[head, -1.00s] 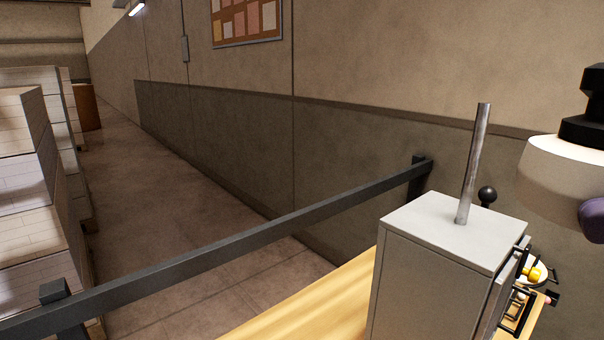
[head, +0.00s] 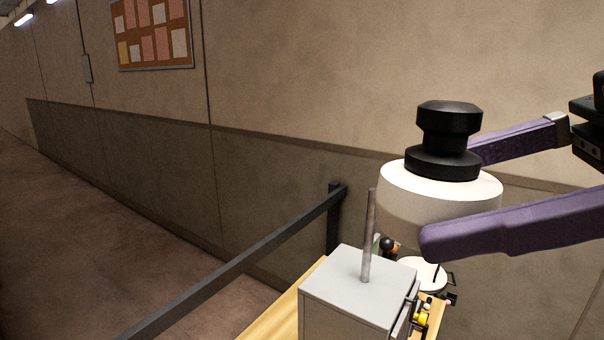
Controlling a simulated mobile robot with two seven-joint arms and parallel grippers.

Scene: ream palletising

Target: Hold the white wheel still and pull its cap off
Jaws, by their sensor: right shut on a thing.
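The white wheel (head: 405,200) hangs in the air at the right of the head view, above and behind a grey box. A stepped black piece (head: 448,138), which looks like its cap, sits on top of the wheel. My right gripper (head: 445,198) comes in from the right with purple fingers. The far fingertip is hidden behind the black piece. My left gripper is not in view.
The grey box (head: 345,300) with an upright metal rod (head: 368,238) stands on a wooden table (head: 268,318), just below the wheel. Small items and a white round dish (head: 425,268) lie beyond it. A dark rail (head: 240,272) runs along the left, before a wall.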

